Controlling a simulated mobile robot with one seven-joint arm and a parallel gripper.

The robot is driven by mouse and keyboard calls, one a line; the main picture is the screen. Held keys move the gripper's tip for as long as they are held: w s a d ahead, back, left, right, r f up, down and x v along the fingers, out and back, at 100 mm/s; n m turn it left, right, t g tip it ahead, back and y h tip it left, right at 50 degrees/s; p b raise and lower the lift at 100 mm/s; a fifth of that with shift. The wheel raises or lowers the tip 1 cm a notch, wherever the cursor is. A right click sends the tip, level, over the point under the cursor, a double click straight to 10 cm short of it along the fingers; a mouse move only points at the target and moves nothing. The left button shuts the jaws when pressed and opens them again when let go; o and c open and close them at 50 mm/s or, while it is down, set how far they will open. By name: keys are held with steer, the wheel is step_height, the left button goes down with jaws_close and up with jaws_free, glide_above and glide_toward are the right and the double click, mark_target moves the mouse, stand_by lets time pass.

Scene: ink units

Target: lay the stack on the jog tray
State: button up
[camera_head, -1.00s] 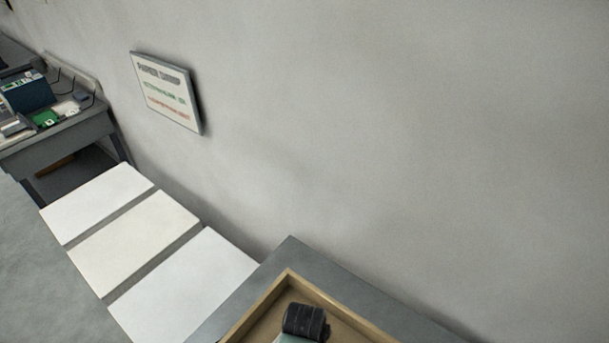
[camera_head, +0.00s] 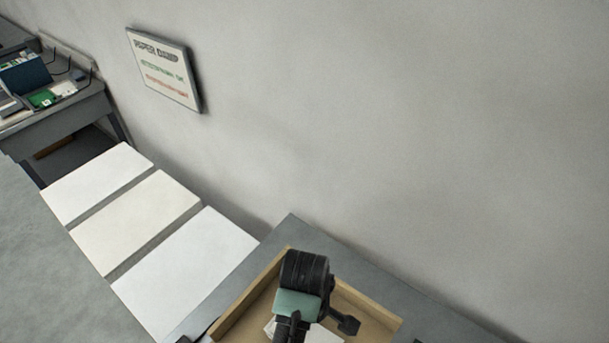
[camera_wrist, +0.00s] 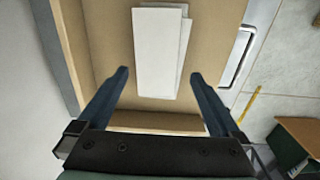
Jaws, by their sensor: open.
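A stack of white sheets (camera_wrist: 157,50) lies in a tan wooden tray (camera_wrist: 105,40), its layers slightly out of line along the right side. In the head view the tray (camera_head: 366,303) sits on a grey surface, with white paper (camera_head: 322,334) partly hidden behind my arm. My gripper (camera_wrist: 160,74) is open over the tray. Its two fingers stand apart, one toward each side of the stack's near end, with nothing between them that is clearly gripped. I cannot tell how high the fingertips are above the tray floor.
White and cream flat slabs (camera_head: 137,222) lie in a row left of the tray. A wall with a sign (camera_head: 164,70) stands behind. A side bench (camera_head: 65,108) with equipment is at far left.

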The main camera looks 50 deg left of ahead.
steer(key=w+r+m+t+y, duration=0.4)
steer(key=w+r+m+t, duration=0.35)
steer(key=w+r, duration=1.1)
steer(key=w+d+r+m+t, duration=0.2)
steer(key=d+r+t, duration=0.1)
steer(key=r, duration=0.6)
steer(key=w+d+r+m+t, duration=0.2)
steer(key=d+r+t, duration=0.15)
steer(key=r, duration=0.45)
steer(key=s+d+r+m+t, duration=0.1)
steer(key=d+r+m+t, duration=0.15)
steer(key=r, duration=0.55)
steer(key=s+d+r+m+t, duration=0.1)
steer(key=d+r+t, duration=0.3)
steer(key=r, duration=0.4)
steer(key=s+d+r+m+t+h, duration=0.2)
steer(key=s+d+r+t, duration=0.1)
steer(key=r, duration=0.5)
steer(key=s+d+r+m+t+h, duration=0.2)
steer(key=s+d+r+m+t, duration=0.1)
steer(key=s+r, duration=0.4)
steer(key=shift+s+d+r+m+t, duration=0.3)
steer(key=shift+s+d+r+t, duration=0.15)
steer(key=shift+d, duration=0.6)
steer(key=shift+f, duration=0.1)
